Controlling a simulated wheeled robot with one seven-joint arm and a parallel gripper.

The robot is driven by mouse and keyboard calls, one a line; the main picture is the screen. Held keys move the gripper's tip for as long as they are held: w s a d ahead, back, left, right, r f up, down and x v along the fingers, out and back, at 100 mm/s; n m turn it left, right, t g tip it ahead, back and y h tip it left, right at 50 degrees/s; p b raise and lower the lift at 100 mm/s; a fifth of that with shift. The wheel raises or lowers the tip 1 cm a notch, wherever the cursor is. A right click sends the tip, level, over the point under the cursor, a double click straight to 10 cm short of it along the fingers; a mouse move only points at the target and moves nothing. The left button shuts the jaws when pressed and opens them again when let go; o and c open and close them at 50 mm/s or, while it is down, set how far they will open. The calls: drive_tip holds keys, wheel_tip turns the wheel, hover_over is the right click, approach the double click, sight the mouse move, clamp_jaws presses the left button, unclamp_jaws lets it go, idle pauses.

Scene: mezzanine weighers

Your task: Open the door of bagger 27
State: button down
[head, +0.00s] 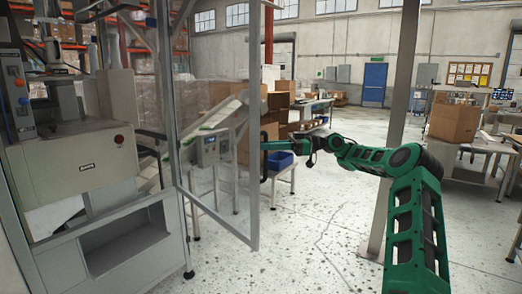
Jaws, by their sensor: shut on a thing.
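The bagger (75,175) is the pale machine in a grey frame at the left; the number on its small label is too small to read. Its door (253,110) is a clear panel in a grey metal frame. It stands swung out from the machine, with an open front to its left. A dark upright handle (263,168) is on the door's right edge. My gripper (267,146), at the end of my green arm, reaches this edge from the right and is shut on the handle. The fingertips are small and partly hidden there.
A grey post (397,110) stands close behind my arm. Boxes and a bench (310,105) are further back. A table with a cardboard box (455,122) is at the right. The speckled floor in front is clear.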

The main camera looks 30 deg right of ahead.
drive_tip(key=shift+f, duration=0.1)
drive_tip(key=c, duration=1.8)
unclamp_jaws()
drive_tip(key=shift+o, duration=0.2)
drive_tip(key=shift+s+d, duration=0.1)
drive_tip(key=v, duration=1)
drive_tip(key=shift+d, duration=0.35)
